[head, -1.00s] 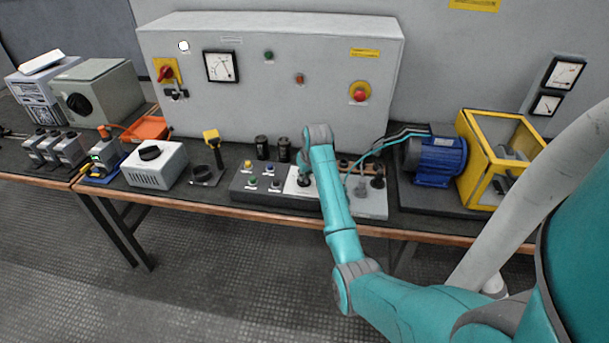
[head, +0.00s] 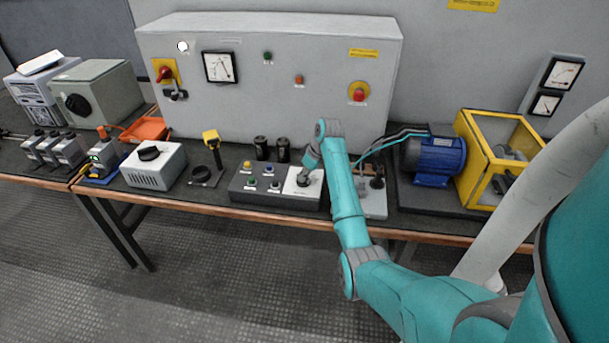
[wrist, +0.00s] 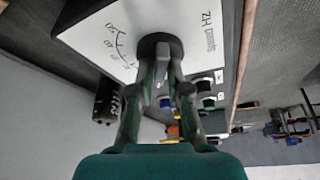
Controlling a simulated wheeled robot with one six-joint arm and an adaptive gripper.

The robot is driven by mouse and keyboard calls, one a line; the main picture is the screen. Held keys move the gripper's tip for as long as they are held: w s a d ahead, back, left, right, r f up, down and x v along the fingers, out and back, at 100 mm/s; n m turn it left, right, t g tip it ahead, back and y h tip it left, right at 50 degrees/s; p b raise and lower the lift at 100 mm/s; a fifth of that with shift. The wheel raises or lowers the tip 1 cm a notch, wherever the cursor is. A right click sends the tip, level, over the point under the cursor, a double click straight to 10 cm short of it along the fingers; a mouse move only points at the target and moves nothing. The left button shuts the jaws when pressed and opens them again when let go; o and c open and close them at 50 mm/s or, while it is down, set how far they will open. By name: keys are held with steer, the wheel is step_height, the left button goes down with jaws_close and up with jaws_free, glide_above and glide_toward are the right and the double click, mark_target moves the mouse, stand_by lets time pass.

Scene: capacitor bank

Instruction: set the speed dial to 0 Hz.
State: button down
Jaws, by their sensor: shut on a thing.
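The speed dial is a round black knob (wrist: 160,46) on a white plate (wrist: 196,17). In the wrist view, a printed curved scale with numbers and lettering with "Hz" appear upside down on this plate. My gripper (wrist: 161,62) has its two fingers closed on opposite sides of the knob. In the head view, my gripper (head: 305,178) reaches down from the right onto the white plate (head: 291,188) at the right end of the grey control box. The fingers hide most of the knob there. I cannot read which value the knob points to.
Coloured push buttons (head: 252,181) sit left of the dial on the control box. Two black cylinders (head: 272,148) stand behind it. A blue motor (head: 436,158) and a yellow frame (head: 467,165) stand to the right. A grey cabinet (head: 270,110) rises behind.

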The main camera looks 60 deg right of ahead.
stand_by(0.4)
steer(key=c, duration=1.1)
jaws_free()
steer(key=shift+c, duration=0.2)
steer(key=v, duration=1.2)
